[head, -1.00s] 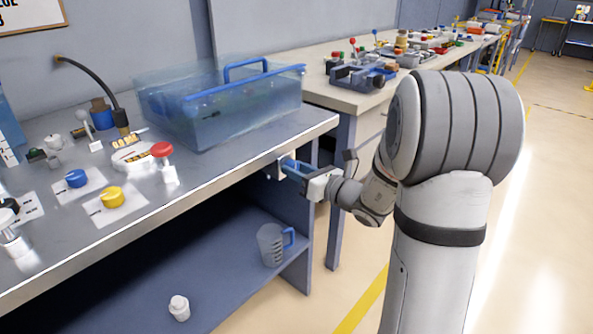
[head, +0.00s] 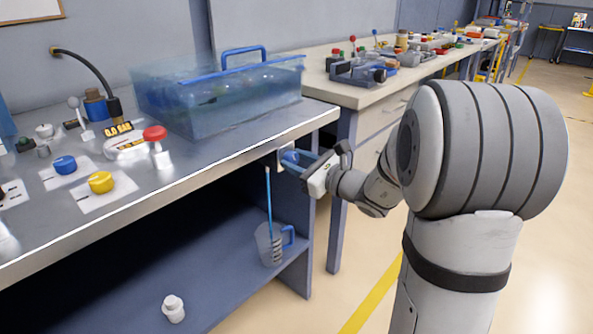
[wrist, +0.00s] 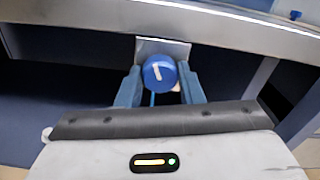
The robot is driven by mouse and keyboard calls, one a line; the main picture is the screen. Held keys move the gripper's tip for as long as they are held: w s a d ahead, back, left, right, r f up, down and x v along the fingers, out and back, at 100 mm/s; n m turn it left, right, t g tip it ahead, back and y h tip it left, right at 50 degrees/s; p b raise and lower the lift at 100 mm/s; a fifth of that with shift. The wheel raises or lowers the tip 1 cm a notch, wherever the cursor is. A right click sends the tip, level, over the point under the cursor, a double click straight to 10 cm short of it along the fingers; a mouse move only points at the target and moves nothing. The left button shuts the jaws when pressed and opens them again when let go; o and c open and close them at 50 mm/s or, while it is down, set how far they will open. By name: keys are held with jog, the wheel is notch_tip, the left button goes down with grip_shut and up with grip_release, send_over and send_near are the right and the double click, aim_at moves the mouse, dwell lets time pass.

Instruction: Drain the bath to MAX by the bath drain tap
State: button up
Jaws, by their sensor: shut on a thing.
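The bath (head: 220,110), a clear tank of bluish liquid with a blue handle, stands on the bench. The bath drain tap, a round blue knob with a white mark (wrist: 159,74), sits on a plate at the bench's front edge. My gripper (head: 288,159) is shut on this knob, with a finger on either side in the wrist view (wrist: 158,88). A thin blue stream (head: 269,200) falls from the tap into a clear measuring jug (head: 268,245) with a blue handle on the lower shelf. A MAX mark on the bath is too small to make out.
A red-topped control (head: 155,134), a blue knob (head: 65,165) and a yellow knob (head: 101,182) stand on the bench at left. A white bottle (head: 173,308) stands on the lower shelf. Another bench (head: 345,97) with tools is behind; the floor at right is clear.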

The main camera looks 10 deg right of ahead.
jog(key=shift+f+n+b, duration=0.1)
jog(key=shift+n+b, duration=0.4)
jog(key=shift+n, duration=0.1)
jog(key=o, duration=1)
jog(key=shift+s, duration=0.1)
jog(key=p+v, duration=0.2)
jog(key=v, duration=0.5)
jog(key=shift+s+d, duration=0.25)
jog(key=shift+s, duration=0.05)
